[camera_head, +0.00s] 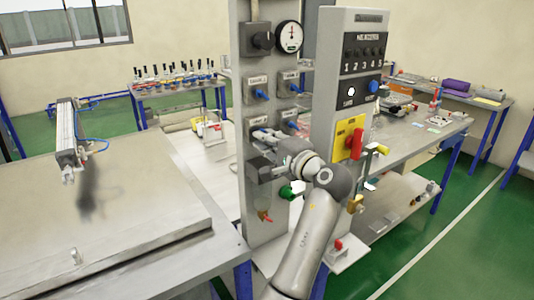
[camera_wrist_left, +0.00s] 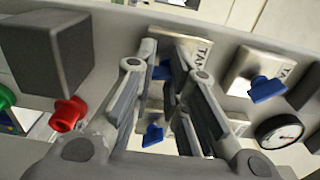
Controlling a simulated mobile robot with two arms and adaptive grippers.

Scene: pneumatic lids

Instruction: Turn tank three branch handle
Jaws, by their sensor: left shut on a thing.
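A tall grey panel (camera_head: 252,190) carries several label plates with small blue branch handles, set in two columns. The lower-left plate (camera_head: 257,121), which appears to be tank three's, is where my left gripper (camera_head: 264,134) reaches in. In the left wrist view, my left gripper's fingers (camera_wrist_left: 166,52) are closed about a blue handle (camera_wrist_left: 162,71), partly hidden between them, in front of a plate reading "TA". The upper-left blue handle (camera_head: 262,94) is clear of the fingers. The lower-right blue handle (camera_wrist_left: 152,135) shows beside the left finger. My right gripper is out of view.
A pressure gauge (camera_head: 289,37) and a dark box (camera_head: 257,38) sit higher on the panel. A green knob (camera_head: 286,191) and red valve (camera_head: 264,216) lie below my gripper. A control box with a red switch (camera_head: 355,144) stands to the right. A bench (camera_head: 110,207) fills the left.

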